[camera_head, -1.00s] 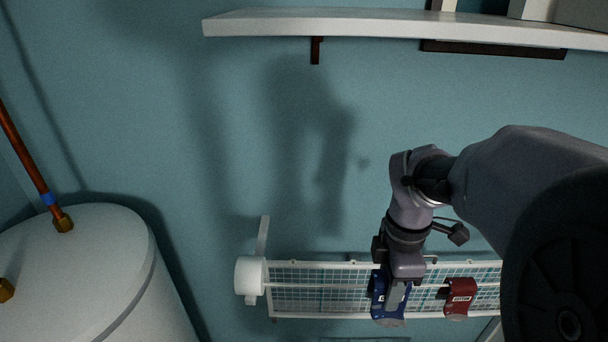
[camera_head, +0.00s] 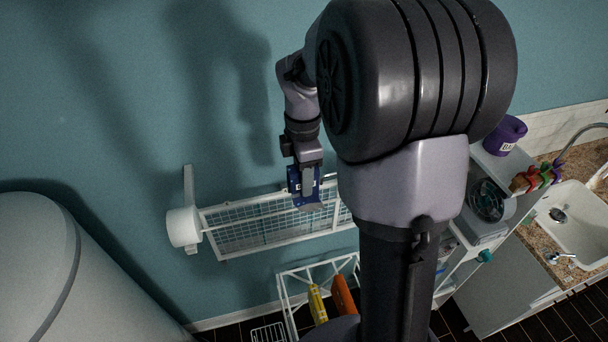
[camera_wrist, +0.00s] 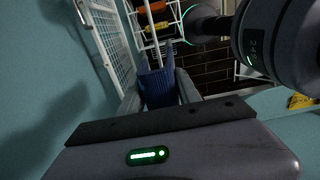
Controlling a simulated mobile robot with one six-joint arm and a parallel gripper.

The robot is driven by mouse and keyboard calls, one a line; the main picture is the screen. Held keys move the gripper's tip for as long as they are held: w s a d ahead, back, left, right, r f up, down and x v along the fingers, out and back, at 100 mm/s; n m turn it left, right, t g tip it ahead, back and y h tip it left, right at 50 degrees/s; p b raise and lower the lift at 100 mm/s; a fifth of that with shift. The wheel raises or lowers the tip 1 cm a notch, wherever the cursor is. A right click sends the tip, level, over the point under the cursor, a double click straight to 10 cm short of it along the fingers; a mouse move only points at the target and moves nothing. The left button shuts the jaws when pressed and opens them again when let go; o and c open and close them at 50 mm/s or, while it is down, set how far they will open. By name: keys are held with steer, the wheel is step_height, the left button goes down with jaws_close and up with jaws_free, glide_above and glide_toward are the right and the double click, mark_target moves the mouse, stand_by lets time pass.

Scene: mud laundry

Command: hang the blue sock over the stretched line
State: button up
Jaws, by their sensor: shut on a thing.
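The blue sock (camera_head: 294,184) is pinched in my gripper (camera_head: 308,186) and hangs down from it. In the head view it overlaps the upper edge of the white wall rack. In the wrist view the ribbed blue sock (camera_wrist: 158,86) sits between the two fingers of my gripper (camera_wrist: 160,95), with the rack to its left. A white reel-like housing (camera_head: 182,228) is fixed to the wall at the rack's left end. I cannot clearly tell a stretched line from the rack's white rods, nor whether the sock touches either.
The mesh rack (camera_head: 262,236) runs along the teal wall; its right part is behind my arm. Below stands a white wire frame with a yellow item (camera_head: 317,303) and an orange item (camera_head: 343,296). A white tank (camera_head: 35,265) is at left, a sink (camera_head: 582,225) at right.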

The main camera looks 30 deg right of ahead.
mark_target(304, 211)
step_height(304, 211, down, 6)
steer(key=b, duration=0.5)
steer(key=shift+f, duration=0.2)
steer(key=shift+f+b, duration=2.15)
steer(key=shift+f, duration=0.85)
steer(key=shift+s, duration=0.1)
steer(key=o, duration=1.7)
steer(key=shift+c, duration=0.2)
steer(key=shift+r, duration=0.1)
step_height(304, 211, up, 7)
steer(key=p, duration=0.6)
steer(key=shift+p, duration=0.4)
